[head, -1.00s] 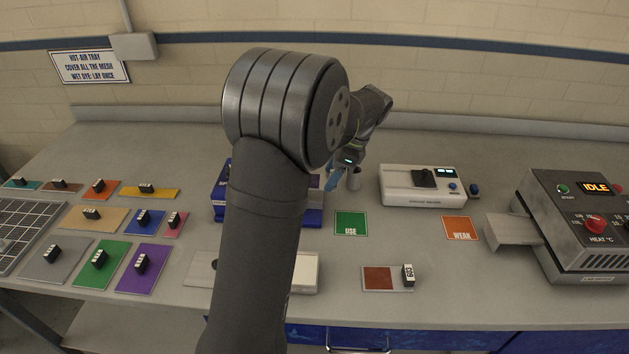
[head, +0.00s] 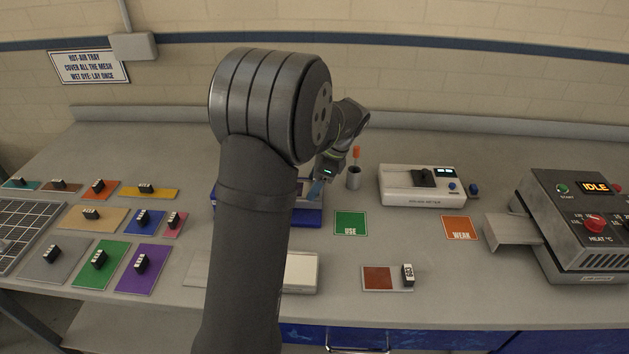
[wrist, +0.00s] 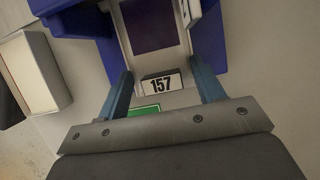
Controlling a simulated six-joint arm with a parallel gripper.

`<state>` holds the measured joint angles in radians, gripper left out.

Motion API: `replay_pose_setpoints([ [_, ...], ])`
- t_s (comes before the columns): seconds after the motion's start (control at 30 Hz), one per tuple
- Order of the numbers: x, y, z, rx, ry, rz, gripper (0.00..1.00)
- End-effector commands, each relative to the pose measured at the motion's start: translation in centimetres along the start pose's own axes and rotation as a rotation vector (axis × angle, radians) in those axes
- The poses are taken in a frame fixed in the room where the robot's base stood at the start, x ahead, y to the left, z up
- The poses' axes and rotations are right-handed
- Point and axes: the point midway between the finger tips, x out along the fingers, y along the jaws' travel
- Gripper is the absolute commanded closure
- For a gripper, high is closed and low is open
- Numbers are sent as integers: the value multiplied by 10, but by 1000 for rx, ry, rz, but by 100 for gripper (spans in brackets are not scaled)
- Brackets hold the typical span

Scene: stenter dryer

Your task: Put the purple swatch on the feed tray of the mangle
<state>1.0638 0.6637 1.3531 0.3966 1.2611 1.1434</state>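A bright purple swatch (head: 143,268) with a black numbered block lies on the bench at the left in the head view. A blue machine (head: 312,216) stands mid-bench, partly hidden behind my arm. In the wrist view, a dark purple swatch (wrist: 150,25) lies on its pale tray, with a black block marked 157 (wrist: 162,84) at its near end. My gripper (head: 316,189) is over this machine. In the wrist view its blue fingers (wrist: 161,70) are open on either side of the 157 block, with gaps showing. I cannot tell whether the machine is the mangle.
Other coloured swatches with blocks and a mesh tray (head: 30,230) lie at the left. A cup (head: 353,178), a white meter (head: 423,186), green (head: 350,222) and orange (head: 460,228) cards, a red-brown swatch (head: 377,278) and a grey heater (head: 580,225) stand right. A pale box (head: 302,272) sits in front.

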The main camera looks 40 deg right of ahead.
Motion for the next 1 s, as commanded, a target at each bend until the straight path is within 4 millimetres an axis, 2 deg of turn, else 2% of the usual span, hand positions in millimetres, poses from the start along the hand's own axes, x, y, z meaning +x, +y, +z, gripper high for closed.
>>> replay_pose_setpoints([
  [0.13,-4,0,2,-1,0,-2,21],
  [0.23,-15,-1,1,0,1,-5,21],
  [0.5,-73,-1,0,0,2,-5,21],
  [0.7,-107,-1,1,0,0,-1,21],
  [0.83,-119,0,1,0,-1,0,21],
  [1.0,-123,0,1,0,-1,1,21],
])
